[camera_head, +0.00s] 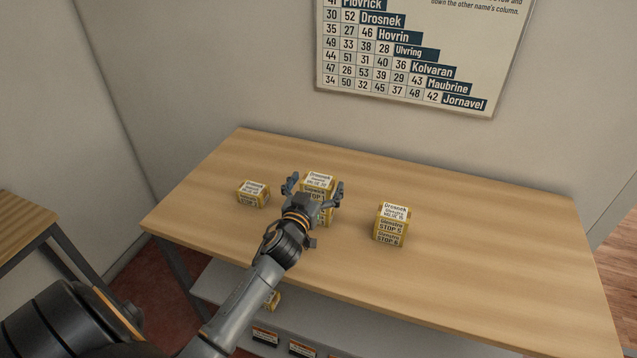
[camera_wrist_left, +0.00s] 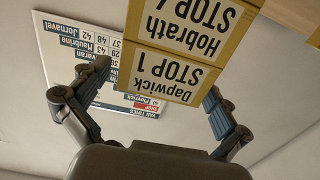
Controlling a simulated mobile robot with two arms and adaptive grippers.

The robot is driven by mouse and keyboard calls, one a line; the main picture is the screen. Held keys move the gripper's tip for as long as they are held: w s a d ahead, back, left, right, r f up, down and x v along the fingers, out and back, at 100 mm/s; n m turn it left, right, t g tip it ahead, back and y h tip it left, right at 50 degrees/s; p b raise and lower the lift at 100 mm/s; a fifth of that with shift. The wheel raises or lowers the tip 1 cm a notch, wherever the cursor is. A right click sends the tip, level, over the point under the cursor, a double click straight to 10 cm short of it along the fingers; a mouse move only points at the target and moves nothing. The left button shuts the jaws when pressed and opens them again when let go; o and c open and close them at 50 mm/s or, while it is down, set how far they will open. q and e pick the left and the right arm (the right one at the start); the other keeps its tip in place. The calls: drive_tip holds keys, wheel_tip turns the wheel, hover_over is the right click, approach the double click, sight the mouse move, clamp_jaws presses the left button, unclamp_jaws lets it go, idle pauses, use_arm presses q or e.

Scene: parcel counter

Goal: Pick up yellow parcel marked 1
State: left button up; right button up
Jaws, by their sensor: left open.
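The yellow parcel marked STOP 1 (camera_wrist_left: 165,75), labelled Dapwick, is the upper one of the middle stack. Its top and part of its front show in the head view (camera_head: 319,181). The parcel marked STOP 4 (camera_wrist_left: 190,28), labelled Hobrath, is directly under it. My left gripper (camera_head: 315,182) is open at the front of this stack, with one finger on each side of the upper parcel. The inverted left wrist view shows a gap at the left finger; contact at the right finger cannot be told. My wrist hides the stack's lower front. My right gripper is out of view.
A single yellow parcel (camera_head: 253,194) stands left of the stack. A stack marked STOP 5 (camera_head: 390,226) and STOP 6 stands to the right. The wooden counter (camera_head: 480,270) is clear on the right. A wall chart (camera_head: 420,50) hangs behind; a lower shelf (camera_head: 225,285) holds boxes.

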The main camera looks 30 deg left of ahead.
use_arm(q)
drive_tip(key=shift+w+a, duration=0.1)
drive_tip(key=shift+w, duration=0.35)
drive_tip(key=shift+s, duration=0.1)
drive_tip(key=shift+c, duration=0.2)
drive_tip(key=c, duration=1.3)
